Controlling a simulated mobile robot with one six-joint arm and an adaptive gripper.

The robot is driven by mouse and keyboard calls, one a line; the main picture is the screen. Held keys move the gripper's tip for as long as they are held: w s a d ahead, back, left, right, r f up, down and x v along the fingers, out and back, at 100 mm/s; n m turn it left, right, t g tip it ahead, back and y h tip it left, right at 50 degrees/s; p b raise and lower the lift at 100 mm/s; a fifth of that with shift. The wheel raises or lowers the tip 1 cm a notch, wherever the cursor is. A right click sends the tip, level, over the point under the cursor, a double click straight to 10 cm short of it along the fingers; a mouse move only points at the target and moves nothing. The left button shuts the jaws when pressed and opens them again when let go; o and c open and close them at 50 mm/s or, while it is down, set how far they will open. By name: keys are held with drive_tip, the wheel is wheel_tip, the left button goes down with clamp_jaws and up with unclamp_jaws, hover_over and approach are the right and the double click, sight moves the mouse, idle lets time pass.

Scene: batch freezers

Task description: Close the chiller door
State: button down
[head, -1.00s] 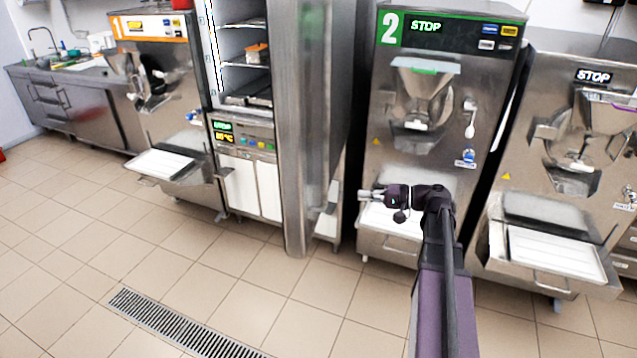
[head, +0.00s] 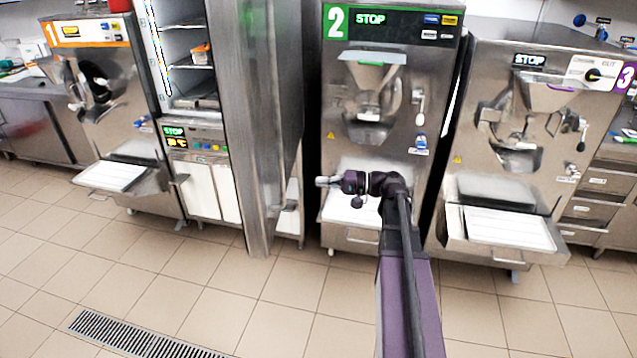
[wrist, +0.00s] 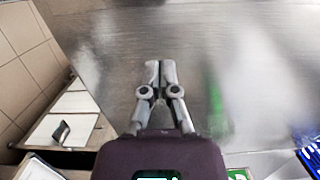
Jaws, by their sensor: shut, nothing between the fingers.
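The chiller (head: 198,147) stands left of centre in the head view, with lit shelves showing inside. Its tall steel door (head: 247,120) stands open, swung out toward me on the right side of the opening. My gripper (head: 320,181) is to the right of the door in the head view, pointing left, apart from it in the picture. In the wrist view my gripper (wrist: 160,66) is shut and empty. A blurred brushed-metal surface (wrist: 190,35) fills the view ahead of the fingertips; I cannot tell whether they touch it.
Freezer 2 (head: 385,20) stands behind my gripper, its tray (head: 350,212) just below. Another freezer (head: 510,150) stands to the right and freezer 1 (head: 100,80) to the left. Tiled floor in front is clear, with a drain grate (head: 140,335).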

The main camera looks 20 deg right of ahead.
sight(271, 179)
drive_tip(key=x, duration=1.2)
drive_tip(key=shift+a, duration=0.1)
